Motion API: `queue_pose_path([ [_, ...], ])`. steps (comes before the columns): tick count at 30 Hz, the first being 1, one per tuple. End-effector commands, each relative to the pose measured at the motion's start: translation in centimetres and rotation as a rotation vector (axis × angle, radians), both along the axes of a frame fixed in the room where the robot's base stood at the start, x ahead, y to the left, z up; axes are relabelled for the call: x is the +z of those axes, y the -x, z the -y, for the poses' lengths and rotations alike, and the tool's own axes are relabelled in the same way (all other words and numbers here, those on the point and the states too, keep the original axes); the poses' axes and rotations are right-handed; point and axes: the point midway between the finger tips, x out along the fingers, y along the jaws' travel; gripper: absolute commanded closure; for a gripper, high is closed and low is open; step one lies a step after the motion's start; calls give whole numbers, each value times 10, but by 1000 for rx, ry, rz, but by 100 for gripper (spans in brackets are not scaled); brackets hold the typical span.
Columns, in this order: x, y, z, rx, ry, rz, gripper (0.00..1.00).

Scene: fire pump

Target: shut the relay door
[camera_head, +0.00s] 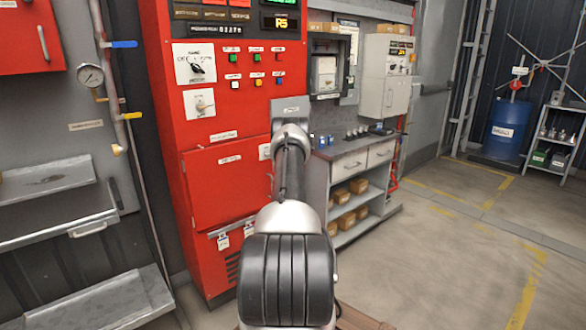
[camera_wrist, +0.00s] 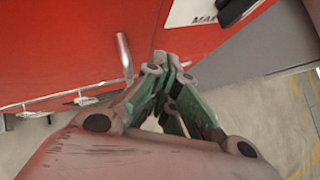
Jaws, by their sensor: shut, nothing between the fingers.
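The red cabinet (camera_head: 240,110) stands in the middle left of the head view. A red door (camera_head: 222,190) with a small white label fills its lower front; I take it as the relay door, though I cannot read the label. How far it stands from its frame is unclear. In the wrist view the red door face (camera_wrist: 60,45) fills the upper left, with a metal bar handle (camera_wrist: 125,57) on it. My gripper (camera_wrist: 173,62) is shut and empty, its tips close to the red front, right of the handle. Contact cannot be told. My arm hides the gripper and handle in the head view.
Knobs and lit buttons (camera_head: 255,57) sit above the door. A grey workbench (camera_head: 352,160) with boxes on its shelves stands right of the cabinet. Grey shelving (camera_head: 60,215) and a gauge (camera_head: 90,75) are at left. Open floor (camera_head: 440,260) lies at right.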

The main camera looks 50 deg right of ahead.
Motion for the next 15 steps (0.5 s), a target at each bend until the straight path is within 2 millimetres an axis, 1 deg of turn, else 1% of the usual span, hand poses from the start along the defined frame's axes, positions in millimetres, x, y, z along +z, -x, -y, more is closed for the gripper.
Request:
queue_pose_path([
  [11,11,9,-3,2,-3,2,100],
  [15,16,17,-4,0,-2,-1,100],
])
